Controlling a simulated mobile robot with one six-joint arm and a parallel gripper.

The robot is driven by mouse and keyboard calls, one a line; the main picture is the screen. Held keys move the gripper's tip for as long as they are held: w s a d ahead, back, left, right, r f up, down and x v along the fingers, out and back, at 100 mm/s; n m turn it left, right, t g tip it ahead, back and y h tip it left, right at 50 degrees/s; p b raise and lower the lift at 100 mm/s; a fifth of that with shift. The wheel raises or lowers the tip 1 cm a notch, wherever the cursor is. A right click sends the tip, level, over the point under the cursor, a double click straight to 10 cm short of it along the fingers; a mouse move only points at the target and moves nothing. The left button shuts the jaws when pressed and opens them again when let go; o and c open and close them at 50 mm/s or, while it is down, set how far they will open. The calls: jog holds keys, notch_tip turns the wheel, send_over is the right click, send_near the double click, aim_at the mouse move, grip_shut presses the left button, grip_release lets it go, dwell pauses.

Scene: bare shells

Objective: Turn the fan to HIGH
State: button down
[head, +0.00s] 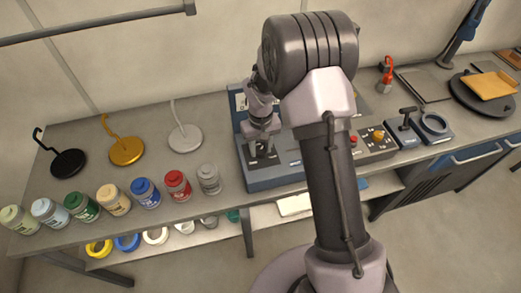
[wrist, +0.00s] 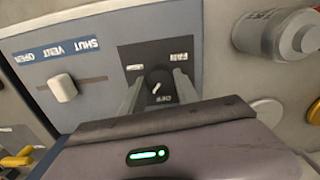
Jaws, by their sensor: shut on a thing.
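The fan knob (wrist: 160,76) is a dark round knob with a white pointer line, on a black panel (wrist: 128,54) marked FAN. The panel appears upside down in the wrist view. A small OFF label shows near the right finger, and another label left of the knob is too small to read. I cannot tell which label the pointer is at. My gripper (wrist: 158,84) is shut on the fan knob, one finger on each side. In the head view my gripper (head: 263,148) points down at the blue-grey console (head: 276,181); the knob is hidden there.
A white slider (wrist: 63,88) for the vent, marked SHUT and OPEN, sits beside the fan panel. A grey jar (head: 209,179) stands close left of the console, with several coloured jars further left. A button box (head: 374,144) stands to its right.

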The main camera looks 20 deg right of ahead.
jog(key=m+b, duration=0.2)
jog(key=m, duration=0.2)
jog(key=shift+f+m, duration=0.1)
jog(key=shift+m, duration=0.2)
jog(key=m+b, duration=0.1)
jog(key=m, duration=0.2)
jog(key=shift+m, duration=0.4)
jog(key=m+b, duration=0.2)
jog(key=m, duration=0.2)
jog(key=shift+m+b, duration=0.8)
jog(key=shift+m, duration=0.9)
jog(key=c, duration=0.9)
grip_release()
